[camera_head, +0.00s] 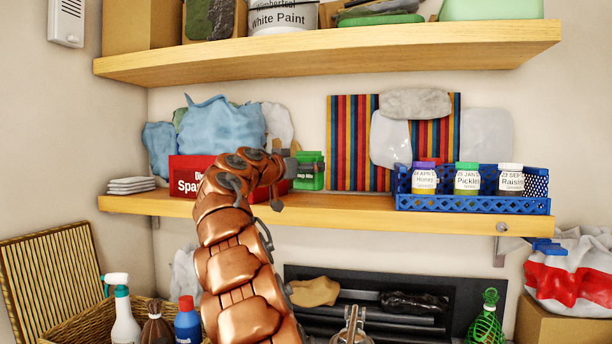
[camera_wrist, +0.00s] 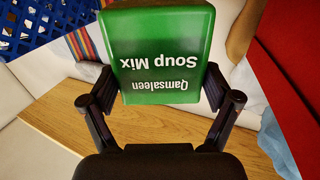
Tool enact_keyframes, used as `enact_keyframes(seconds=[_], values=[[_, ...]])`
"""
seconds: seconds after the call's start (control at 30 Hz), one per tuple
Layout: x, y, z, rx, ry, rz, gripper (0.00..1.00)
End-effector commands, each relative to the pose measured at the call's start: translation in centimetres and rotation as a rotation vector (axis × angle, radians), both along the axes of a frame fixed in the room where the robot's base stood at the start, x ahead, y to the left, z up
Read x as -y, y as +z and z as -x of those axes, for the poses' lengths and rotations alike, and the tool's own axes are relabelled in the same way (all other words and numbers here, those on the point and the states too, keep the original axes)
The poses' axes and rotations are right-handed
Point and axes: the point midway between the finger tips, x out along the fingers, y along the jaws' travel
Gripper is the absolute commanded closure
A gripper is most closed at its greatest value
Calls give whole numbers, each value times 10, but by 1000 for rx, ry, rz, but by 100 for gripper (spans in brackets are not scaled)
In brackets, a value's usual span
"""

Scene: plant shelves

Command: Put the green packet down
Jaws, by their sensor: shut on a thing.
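The green packet (camera_head: 309,176), labelled "Soup Mix", is upright at the middle shelf, just right of the red box. It also shows in the wrist view (camera_wrist: 160,50), its label upside down there. My gripper (camera_wrist: 160,86) is shut on the packet, with one finger on each side. In the head view my gripper reaches the packet from the left, and my copper arm hides part of the red box. I cannot tell whether the packet's base touches the shelf.
The middle shelf (camera_head: 345,206) is bare between the packet and a blue crate (camera_head: 470,206) with several labelled jars. A striped board (camera_head: 350,150) leans on the wall. An upper shelf (camera_head: 330,55) hangs above.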

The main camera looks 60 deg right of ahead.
Motion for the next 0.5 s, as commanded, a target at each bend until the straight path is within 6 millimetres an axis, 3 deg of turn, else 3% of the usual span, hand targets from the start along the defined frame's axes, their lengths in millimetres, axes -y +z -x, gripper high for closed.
enact_keyframes(seconds=[0.5], values=[[7,-6,-4,0,1,5,53]])
